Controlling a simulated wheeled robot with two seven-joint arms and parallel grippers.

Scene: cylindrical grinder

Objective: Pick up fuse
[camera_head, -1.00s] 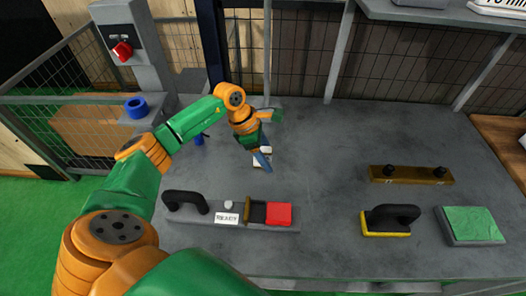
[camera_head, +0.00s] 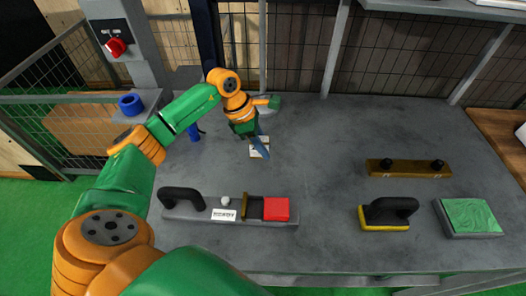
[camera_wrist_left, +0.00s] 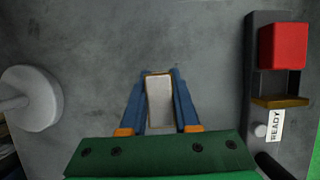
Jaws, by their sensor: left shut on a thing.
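The fuse (camera_wrist_left: 160,100), a pale rectangular block with a brass-coloured edge, sits between the two blue fingers of my left gripper (camera_wrist_left: 160,86) in the left wrist view. The fingers are shut on its sides. In the head view my left gripper (camera_head: 263,149) points down over the back left of the grey table, and a white part of the fuse (camera_head: 257,153) shows around a blue finger. I cannot tell whether the fuse touches the table. My right gripper is not in view.
A grey fixture with a READY label (camera_head: 224,215) and a red block (camera_head: 276,209) lies in front. A blue cylinder (camera_head: 194,133) stands left of the gripper. A brass bar (camera_head: 408,168), a yellow-edged tool (camera_head: 384,224) and a green pad (camera_head: 468,216) are right. The table's middle is clear.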

